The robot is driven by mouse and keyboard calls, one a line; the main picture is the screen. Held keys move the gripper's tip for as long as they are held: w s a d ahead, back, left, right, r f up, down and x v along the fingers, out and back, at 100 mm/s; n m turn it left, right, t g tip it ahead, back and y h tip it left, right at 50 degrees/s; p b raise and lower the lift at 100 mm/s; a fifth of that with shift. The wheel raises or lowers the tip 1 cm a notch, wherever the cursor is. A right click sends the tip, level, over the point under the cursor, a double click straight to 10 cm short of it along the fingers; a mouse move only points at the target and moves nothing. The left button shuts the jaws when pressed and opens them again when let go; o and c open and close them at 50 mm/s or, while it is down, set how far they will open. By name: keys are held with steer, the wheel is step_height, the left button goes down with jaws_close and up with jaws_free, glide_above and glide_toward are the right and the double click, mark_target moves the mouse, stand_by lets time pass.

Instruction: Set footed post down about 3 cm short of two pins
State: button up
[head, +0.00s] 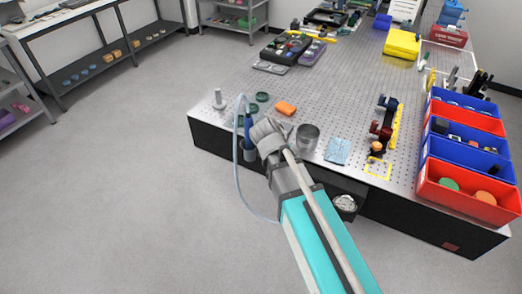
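A light grey post with a wide foot (219,99) stands upright near the left corner of the perforated metal table (320,80). It looks like the footed post. My gripper (250,138) is at the table's front left edge, to the right of and nearer than this post, apart from it.
A yellow outlined square (378,168) lies by optic mounts (384,125). Red and blue bins (462,205) line the right edge.

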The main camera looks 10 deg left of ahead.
steer(key=d+g, duration=0.1)
steer(key=d, duration=0.2)
steer(key=s+d+f+g+y, duration=0.1)
steer(key=d, duration=0.3)
steer(key=s+d, duration=0.1)
steer(key=d, duration=0.3)
steer(key=shift+s+d+f+g, duration=0.1)
steer(key=shift+d+f+g, duration=0.1)
steer(key=shift+f+g, duration=0.2)
steer(key=s+d+y, duration=0.1)
steer(key=d, duration=0.2)
steer(key=s+d+g, duration=0.1)
steer(key=d, duration=0.2)
steer(key=s+d+n+y, duration=0.1)
steer(key=s+d, duration=0.1)
steer(key=d, duration=0.1)
steer(key=shift+f+g+y, duration=0.3)
steer(key=shift+f, duration=0.05)
steer(key=shift+s+d+y, duration=0.3)
steer(key=shift+s+d, duration=0.2)
steer(key=shift+d, duration=0.15)
steer(key=shift+c, duration=0.8)
